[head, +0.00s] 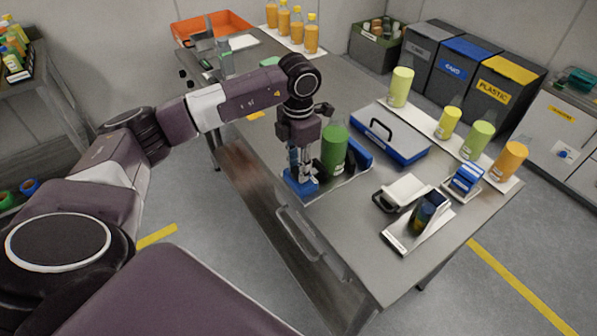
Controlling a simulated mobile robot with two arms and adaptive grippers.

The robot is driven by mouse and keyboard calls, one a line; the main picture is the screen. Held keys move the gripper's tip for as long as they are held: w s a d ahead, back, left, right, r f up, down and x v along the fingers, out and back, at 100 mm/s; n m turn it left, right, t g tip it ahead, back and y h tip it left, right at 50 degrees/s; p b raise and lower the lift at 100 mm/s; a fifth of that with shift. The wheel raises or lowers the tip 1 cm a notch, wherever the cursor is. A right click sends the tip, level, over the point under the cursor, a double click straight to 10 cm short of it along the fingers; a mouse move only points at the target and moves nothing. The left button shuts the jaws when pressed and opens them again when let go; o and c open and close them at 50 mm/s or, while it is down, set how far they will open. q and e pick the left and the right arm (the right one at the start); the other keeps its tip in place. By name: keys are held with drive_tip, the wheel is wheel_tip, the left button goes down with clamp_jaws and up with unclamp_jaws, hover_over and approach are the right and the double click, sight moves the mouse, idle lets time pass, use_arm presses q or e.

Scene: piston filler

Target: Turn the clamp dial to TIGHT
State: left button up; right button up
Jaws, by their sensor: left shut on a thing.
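A blue clamp block (297,187) sits at the table's near left edge, at the end of a dark base plate (345,182). My left gripper (306,176) points down over the blue block and is shut on the clamp dial there. The fingers cover most of the dial, so its marks and setting cannot be read. A green bottle (334,150) stands upright on the plate just right of the gripper. My right gripper is not in view.
A blue-grey case with a black handle (390,137) lies right of the bottle. A white strip (490,172) with several yellow, green and orange containers runs along the right edge. A dark bottle on a stand (425,215) is at front right.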

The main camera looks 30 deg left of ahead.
use_arm(q)
drive_tip(key=m+b, duration=0.4)
drive_tip(key=m, duration=0.2)
drive_tip(key=shift+f, duration=0.1)
drive_tip(key=m+b, duration=0.1)
drive_tip(key=m, duration=0.1)
drive_tip(key=shift+m, duration=0.4)
drive_tip(key=shift+m+b, duration=0.85)
drive_tip(key=shift+m, duration=0.55)
drive_tip(key=o, duration=1.2)
drive_tip(key=shift+c, duration=0.2)
drive_tip(key=shift+r, duration=0.2)
wheel_tip(320, 180, up, 12)
